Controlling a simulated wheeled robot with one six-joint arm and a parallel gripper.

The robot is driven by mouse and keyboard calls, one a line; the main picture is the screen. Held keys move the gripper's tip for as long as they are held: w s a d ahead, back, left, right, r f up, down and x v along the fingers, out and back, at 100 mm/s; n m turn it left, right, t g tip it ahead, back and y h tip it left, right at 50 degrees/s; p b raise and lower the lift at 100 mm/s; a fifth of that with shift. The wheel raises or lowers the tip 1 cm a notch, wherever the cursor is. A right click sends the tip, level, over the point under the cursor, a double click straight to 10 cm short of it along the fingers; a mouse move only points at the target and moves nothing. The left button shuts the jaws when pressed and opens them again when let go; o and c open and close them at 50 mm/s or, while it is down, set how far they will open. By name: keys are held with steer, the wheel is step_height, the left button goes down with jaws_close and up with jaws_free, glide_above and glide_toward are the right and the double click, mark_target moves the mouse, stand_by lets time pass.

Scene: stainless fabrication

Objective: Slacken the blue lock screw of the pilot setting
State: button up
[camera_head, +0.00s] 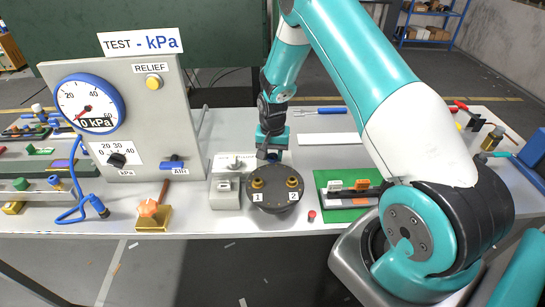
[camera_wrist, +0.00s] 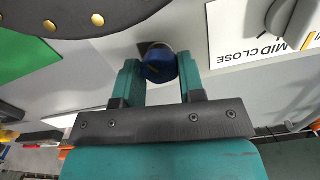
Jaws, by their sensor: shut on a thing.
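The blue lock screw (camera_wrist: 157,70) is a round blue knob with a dark slot mark in the wrist view. It sits between the two teal fingers of my gripper (camera_wrist: 160,75), which is shut on it. In the head view my gripper (camera_head: 271,150) points down behind the dark round plate and mostly hides the screw. The pilot setting's grey knob (camera_wrist: 294,20) stands beside it on a white label (camera_wrist: 240,45) reading "MID CLOSE". That label also shows in the head view (camera_head: 234,163), left of my gripper.
The dark round plate (camera_head: 275,200) with brass fittings 1 and 2 stands close in front of my gripper. A gauge panel (camera_head: 150,130) stands at left. A green mat (camera_head: 345,214) with a block lies at right. A small red cap (camera_head: 311,215) lies near the front edge.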

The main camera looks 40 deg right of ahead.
mark_target(272, 156)
steer(key=n+b, duration=0.1)
steer(key=n, duration=0.4)
steer(key=shift+n+b, duration=0.3)
steer(key=shift+b, duration=0.1)
steer(key=n+b, duration=0.1)
steer(key=n, duration=0.4)
stand_by(0.4)
steer(key=o, duration=0.9)
step_height(272, 156, up, 18)
steer(key=shift+f+b, duration=0.25)
steer(key=shift+b, duration=1)
steer(key=shift+n, duration=0.3)
